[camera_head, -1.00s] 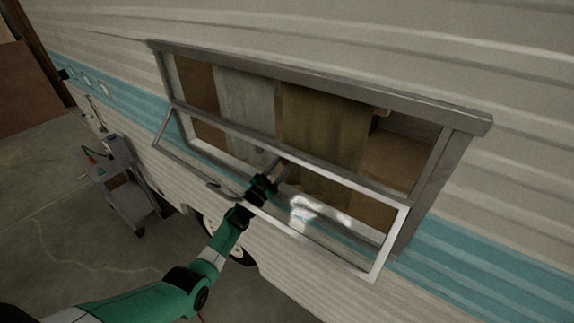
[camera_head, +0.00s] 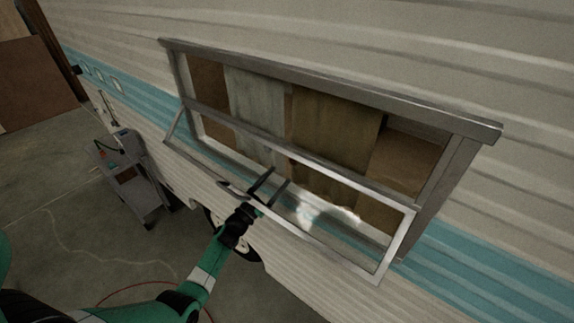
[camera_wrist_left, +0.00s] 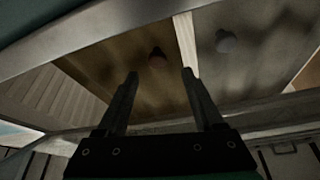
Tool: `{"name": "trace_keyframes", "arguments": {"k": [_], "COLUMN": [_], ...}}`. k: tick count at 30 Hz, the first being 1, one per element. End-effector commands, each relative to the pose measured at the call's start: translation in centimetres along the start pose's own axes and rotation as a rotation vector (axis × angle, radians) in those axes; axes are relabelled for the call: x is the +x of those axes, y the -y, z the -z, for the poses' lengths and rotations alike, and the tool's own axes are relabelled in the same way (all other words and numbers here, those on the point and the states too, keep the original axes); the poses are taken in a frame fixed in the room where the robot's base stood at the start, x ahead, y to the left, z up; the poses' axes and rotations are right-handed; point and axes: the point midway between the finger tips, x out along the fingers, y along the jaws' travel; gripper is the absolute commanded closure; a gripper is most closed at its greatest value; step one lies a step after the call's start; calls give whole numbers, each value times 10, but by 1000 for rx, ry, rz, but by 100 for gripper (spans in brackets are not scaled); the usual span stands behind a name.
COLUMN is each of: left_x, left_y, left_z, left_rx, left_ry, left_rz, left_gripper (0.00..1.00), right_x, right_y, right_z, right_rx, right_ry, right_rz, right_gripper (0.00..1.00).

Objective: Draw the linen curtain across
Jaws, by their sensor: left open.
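Behind the camper window hang two panels side by side, a pale grey one (camera_head: 257,112) and a brown-tan one (camera_head: 335,128); I cannot tell for sure which is the linen curtain. In the left wrist view the brown panel (camera_wrist_left: 118,70) and the grey panel (camera_wrist_left: 245,62) each carry a small round knob, a brown knob (camera_wrist_left: 157,57) and a grey knob (camera_wrist_left: 227,42). My left gripper (camera_head: 279,176) is open and empty, pointing up at the window opening; its fingers also show in the left wrist view (camera_wrist_left: 160,74). My right gripper is not in view.
A silver-framed window sash (camera_head: 396,247) is tilted outward below the opening, close around my left gripper. The fixed window frame (camera_head: 330,88) surrounds the panels. A grey cart (camera_head: 143,193) stands on the floor at left.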

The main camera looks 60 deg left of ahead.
Motion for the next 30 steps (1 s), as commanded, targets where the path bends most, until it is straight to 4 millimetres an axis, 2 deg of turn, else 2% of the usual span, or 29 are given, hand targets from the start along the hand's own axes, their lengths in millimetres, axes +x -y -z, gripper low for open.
{"name": "trace_keyframes", "arguments": {"k": [3,9,26,29,30], "left_x": [-25,-41,-40,-33,-27], "left_y": [1,0,-1,-18,-31], "left_z": [-1,0,0,0,1], "left_rx": [-1,0,-2,-21,-38], "left_ry": [3,0,-1,-9,-13], "left_rz": [3,1,-1,-20,-34], "left_gripper": [31,31,31,31,31], "right_x": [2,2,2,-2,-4], "right_y": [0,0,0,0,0], "right_z": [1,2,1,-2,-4], "right_rx": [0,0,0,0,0], "right_ry": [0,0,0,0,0], "right_rz": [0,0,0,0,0], "right_gripper": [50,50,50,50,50]}}
